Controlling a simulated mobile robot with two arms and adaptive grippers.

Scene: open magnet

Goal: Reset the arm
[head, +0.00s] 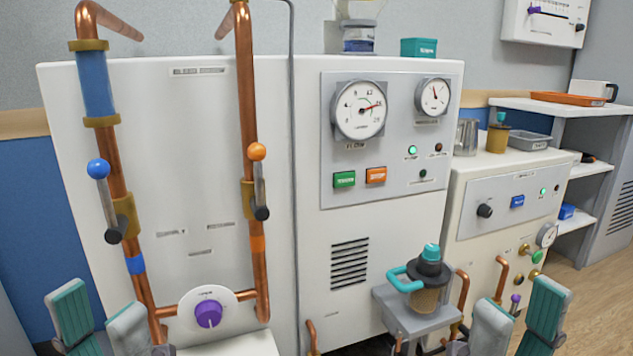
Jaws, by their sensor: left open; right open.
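My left gripper (99,318) is at the bottom left of the head view. Its two grey fingers with teal pads stand apart with nothing between them. It is in front of the lower left part of a white cabinet (180,150) with copper pipes. My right gripper (518,318) is at the bottom right, also open and empty. It appears in front of the lower white machine and the floor, right of a small grey stand (402,318). Most of both arms is outside the view.
The cabinet carries a purple knob (208,314), lever handles with a blue ball (98,168) and an orange ball (257,151), and gauges (360,110). A teal-handled container (428,285) stands on the grey stand. A lower machine (470,215) and shelves (560,105) are right.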

